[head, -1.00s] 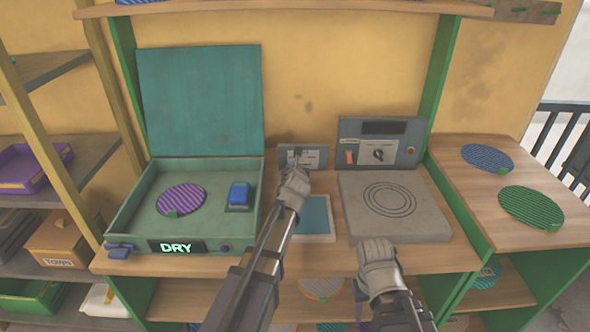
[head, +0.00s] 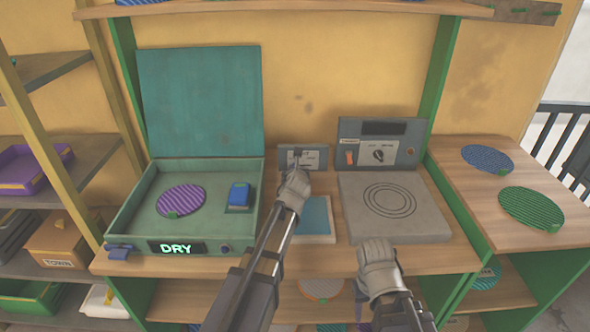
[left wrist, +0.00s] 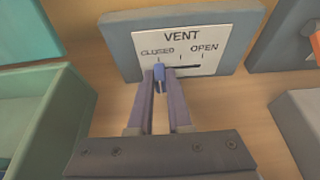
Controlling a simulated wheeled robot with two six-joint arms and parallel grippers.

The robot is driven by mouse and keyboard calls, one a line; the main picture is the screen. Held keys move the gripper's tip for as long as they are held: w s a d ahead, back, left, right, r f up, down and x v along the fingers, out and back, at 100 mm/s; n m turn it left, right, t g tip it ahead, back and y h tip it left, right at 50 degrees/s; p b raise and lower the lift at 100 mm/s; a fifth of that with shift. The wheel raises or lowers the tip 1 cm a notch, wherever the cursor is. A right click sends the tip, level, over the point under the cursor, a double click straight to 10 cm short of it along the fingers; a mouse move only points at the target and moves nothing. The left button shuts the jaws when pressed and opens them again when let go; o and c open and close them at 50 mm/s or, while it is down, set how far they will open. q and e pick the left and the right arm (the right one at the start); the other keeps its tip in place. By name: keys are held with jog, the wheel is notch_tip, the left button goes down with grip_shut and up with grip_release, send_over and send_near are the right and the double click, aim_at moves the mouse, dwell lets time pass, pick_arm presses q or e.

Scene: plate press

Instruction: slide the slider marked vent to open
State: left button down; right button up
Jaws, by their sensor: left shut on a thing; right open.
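The vent panel (left wrist: 245,30) is a small grey block with a white plate that reads VENT, with CLOSED at the left and OPEN at the right. It also stands at the back of the bench in the head view (head: 319,158). A slot with tick marks runs under the words. The slider knob (left wrist: 158,73) is blue and sits at the slot's left end, below CLOSED. My left gripper (left wrist: 159,82) is shut on this knob. In the head view the left hand (head: 296,188) partly covers the panel. My right gripper (head: 376,262) is open over the bench's front edge.
A green open-lidded box (head: 130,215) with a DRY display stands to the left. A grey plate press base (head: 425,215) and its control panel (head: 345,128) stand to the right. A blue-topped pad (head: 318,212) lies in front of the vent panel.

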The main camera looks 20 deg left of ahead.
dwell(0.6)
pick_arm(q)
jog(key=d, duration=0.2)
jog(key=w+d, duration=0.1)
jog(key=d, duration=0.2)
jog(key=shift+w+d, duration=0.25)
jog(key=shift+d, duration=0.1)
jog(key=c, duration=0.8)
grip_release()
jog(key=shift+d, duration=0.1)
jog(key=shift+c, duration=0.2)
jog(key=p+v, duration=0.3)
jog(key=v, duration=0.4)
jog(key=shift+r, duration=0.1)
jog(key=shift+s+d, duration=0.1)
jog(key=shift+s, duration=0.25)
